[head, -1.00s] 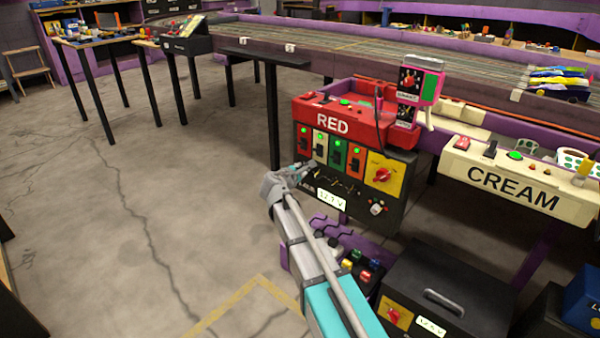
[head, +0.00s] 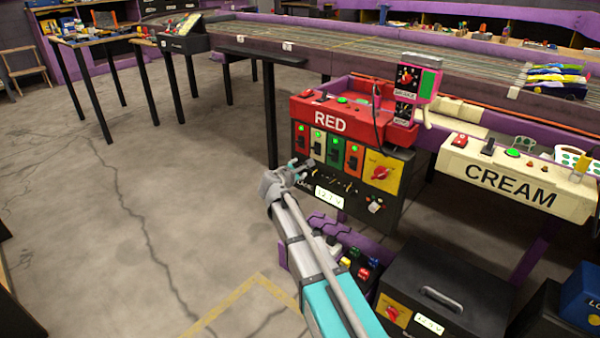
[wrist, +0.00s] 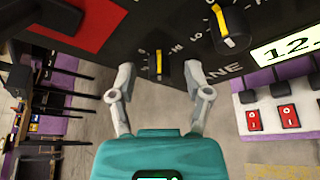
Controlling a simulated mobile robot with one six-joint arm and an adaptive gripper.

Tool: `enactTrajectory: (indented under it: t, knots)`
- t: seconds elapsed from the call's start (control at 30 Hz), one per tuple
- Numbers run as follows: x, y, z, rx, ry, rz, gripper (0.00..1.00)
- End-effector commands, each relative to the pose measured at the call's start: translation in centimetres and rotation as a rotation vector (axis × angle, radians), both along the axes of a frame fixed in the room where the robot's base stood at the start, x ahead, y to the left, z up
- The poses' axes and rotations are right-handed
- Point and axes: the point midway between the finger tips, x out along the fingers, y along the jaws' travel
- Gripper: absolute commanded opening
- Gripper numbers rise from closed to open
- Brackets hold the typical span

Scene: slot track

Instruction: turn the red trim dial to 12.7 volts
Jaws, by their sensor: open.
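The black control panel under the RED sign (head: 330,123) carries a small white readout (head: 329,197). It seems to read about 12.1 V, but the last digit is hard to read; the wrist view shows only "12." on the readout (wrist: 287,47). In the wrist view a small black dial with a yellow pointer (wrist: 158,64) sits between the fingertips of my gripper (wrist: 160,74). A larger dial with a yellow pointer (wrist: 231,30) sits to its right. No label legible here says which is the trim dial. My gripper (head: 301,170) is open at the panel's left front; contact is unclear.
A yellow plate with a red knob (head: 380,173) and several coloured switch plates are on the same panel. A black box with a handle (head: 445,298) stands on the floor at the right. The cream control box (head: 515,180) is farther right. Floor at the left is clear.

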Motion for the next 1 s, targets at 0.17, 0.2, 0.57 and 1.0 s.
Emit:
enactTrajectory:
  t: [0.17,0.2,0.57,1.0]
  knots:
    - [0.03,0.03,0.03,-0.007,0.007,0.000,0.64]
    - [0.03,0.05,0.05,-0.011,0.011,0.000,0.64]
    - [0.18,0.17,0.23,-0.112,0.111,0.001,0.64]
    - [0.38,0.36,0.28,-0.321,0.321,0.001,0.64]
